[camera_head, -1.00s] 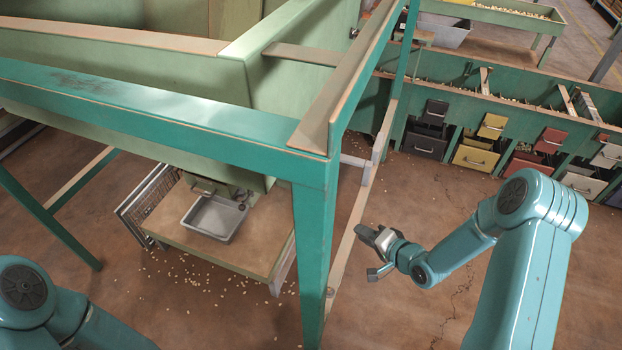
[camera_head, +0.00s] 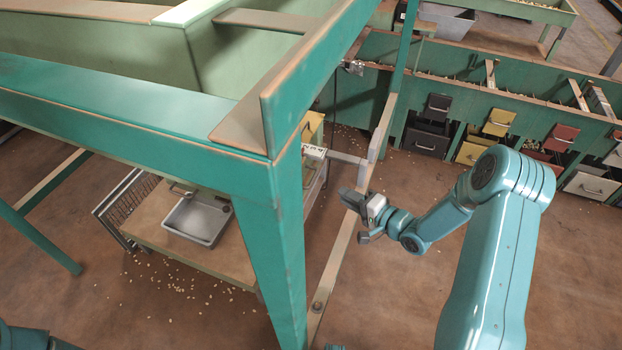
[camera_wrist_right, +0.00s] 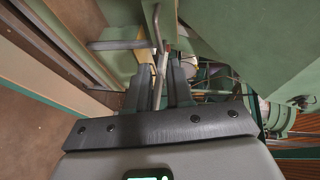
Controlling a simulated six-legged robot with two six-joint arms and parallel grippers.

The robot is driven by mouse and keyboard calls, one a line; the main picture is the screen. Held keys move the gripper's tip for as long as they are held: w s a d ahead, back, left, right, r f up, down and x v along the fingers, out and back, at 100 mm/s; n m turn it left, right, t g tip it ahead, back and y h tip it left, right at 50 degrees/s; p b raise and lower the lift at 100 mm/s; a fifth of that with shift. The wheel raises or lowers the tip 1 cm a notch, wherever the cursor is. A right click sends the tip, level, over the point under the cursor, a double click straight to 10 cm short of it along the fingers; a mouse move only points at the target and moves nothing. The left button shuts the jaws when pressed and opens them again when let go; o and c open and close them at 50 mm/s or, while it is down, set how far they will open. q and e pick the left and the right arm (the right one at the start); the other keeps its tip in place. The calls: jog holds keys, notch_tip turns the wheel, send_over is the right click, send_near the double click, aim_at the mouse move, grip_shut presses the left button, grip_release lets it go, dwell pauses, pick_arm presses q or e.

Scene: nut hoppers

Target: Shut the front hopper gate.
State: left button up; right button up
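The large pale green front hopper (camera_head: 90,40) sits in a teal frame at the left of the head view. Its gate is hidden there behind the frame's beam and corner leg. My right gripper (camera_head: 357,217) is open, to the right of that leg and apart from the hopper. In the right wrist view, the two dark fingers of my right gripper (camera_wrist_right: 158,72) stand apart. A thin metal rod (camera_wrist_right: 156,30), bent near its top, shows in line with the gap; I cannot tell whether it lies between the fingers or beyond them. My left gripper is out of view.
The teal corner leg (camera_head: 275,250) stands between the hopper's underside and my right arm. A grey tray (camera_head: 197,220) rests on a low table (camera_head: 150,228) under the hopper. Coloured drawers (camera_head: 497,122) line a bench at the back right. Floor at the lower right is open.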

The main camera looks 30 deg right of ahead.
aim_at(313, 178)
jog(key=b+x, duration=0.2)
jog(key=x, duration=1.1)
jog(key=shift+w+a+f, duration=0.15)
jog(key=shift+w, duration=0.05)
jog(key=shift+c, duration=0.3)
grip_shut()
jog(key=shift+b, duration=0.3)
